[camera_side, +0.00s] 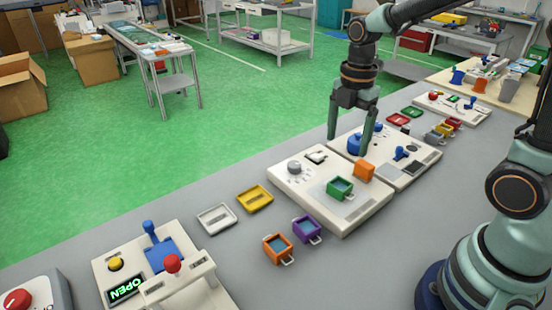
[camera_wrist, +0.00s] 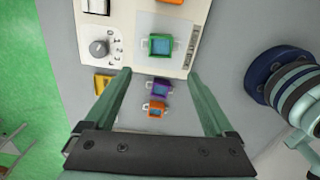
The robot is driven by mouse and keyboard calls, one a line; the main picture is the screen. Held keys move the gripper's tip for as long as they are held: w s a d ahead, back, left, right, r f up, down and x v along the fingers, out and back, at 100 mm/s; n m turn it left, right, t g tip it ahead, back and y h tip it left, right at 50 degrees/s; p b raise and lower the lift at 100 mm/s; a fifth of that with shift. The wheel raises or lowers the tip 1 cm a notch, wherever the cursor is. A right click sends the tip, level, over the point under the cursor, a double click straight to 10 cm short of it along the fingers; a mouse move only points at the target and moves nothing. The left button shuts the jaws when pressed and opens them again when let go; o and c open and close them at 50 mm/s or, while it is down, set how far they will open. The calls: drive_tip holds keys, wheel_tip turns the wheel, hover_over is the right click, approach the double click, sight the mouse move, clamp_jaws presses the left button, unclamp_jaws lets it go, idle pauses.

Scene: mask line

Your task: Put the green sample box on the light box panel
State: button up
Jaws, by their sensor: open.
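The green sample box (camera_side: 340,188) has a blue-grey inside and sits upright on the white device. In the wrist view the green box (camera_wrist: 160,44) lies on the pale square of the light box panel (camera_wrist: 143,22); that panel also shows in the side view (camera_side: 352,209). My gripper (camera_side: 349,140) is open and empty, above the work and apart from the green box. In the wrist view my gripper (camera_wrist: 159,74) has its fingers wide apart, with the green box just beyond the fingertips.
Orange (camera_side: 278,248) and purple (camera_side: 307,229) boxes stand in front of the device. White (camera_side: 216,218) and yellow (camera_side: 255,198) trays lie left. A device with blue parts (camera_side: 395,160) adjoins behind.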

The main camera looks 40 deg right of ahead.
drive_tip(key=s+a+r+m+t, duration=0.1)
drive_tip(key=s+r+m+t, duration=0.1)
drive_tip(key=m, duration=0.7)
drive_tip(key=s+a+r+m+t, duration=0.1)
drive_tip(key=s+r+m+t, duration=0.2)
drive_tip(key=m, duration=0.6)
wheel_tip(320, 180, up, 2)
drive_tip(key=shift+s+a+r+m+t, duration=0.2)
drive_tip(key=shift+s+r+m+t, duration=0.1)
drive_tip(key=shift+s+m, duration=0.15)
